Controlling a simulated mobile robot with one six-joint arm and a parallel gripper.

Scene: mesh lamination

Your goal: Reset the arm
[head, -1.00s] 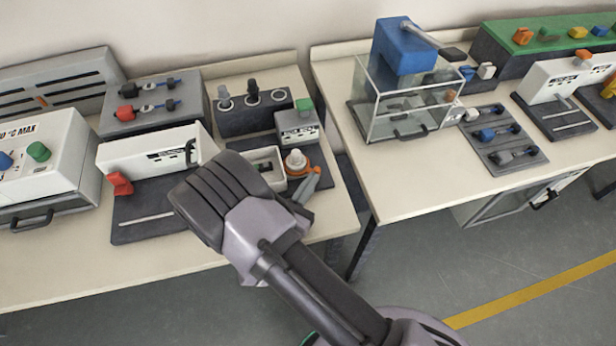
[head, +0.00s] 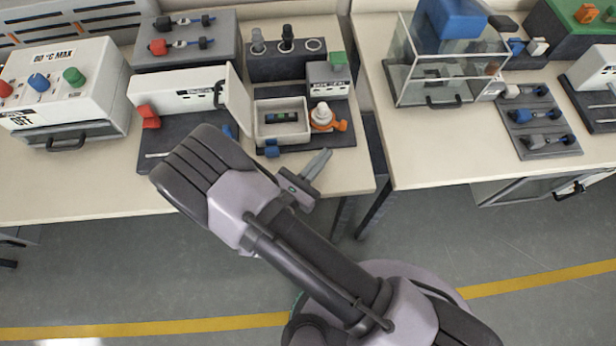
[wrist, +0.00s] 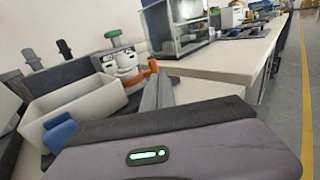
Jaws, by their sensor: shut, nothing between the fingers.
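My gripper (head: 322,160) is shut and empty, its grey fingers pointing up and right above the front edge of the left table (head: 90,195). It also shows in the wrist view (wrist: 157,92), where the fingers rise beyond my dark wrist housing. The fingertips appear apart from the items near them. Close by in the head view are a small white tray (head: 263,130) with a dark cylinder (head: 282,117) in it, and a white knob on an orange-handled base (head: 323,118). My wrist and forearm hide part of the table's front edge.
A white sealer-like machine (head: 180,93) and a button box (head: 95,80) stand left. A clear case (head: 405,85) stands on the right table, across a gap. Open floor (head: 110,270) lies in front.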

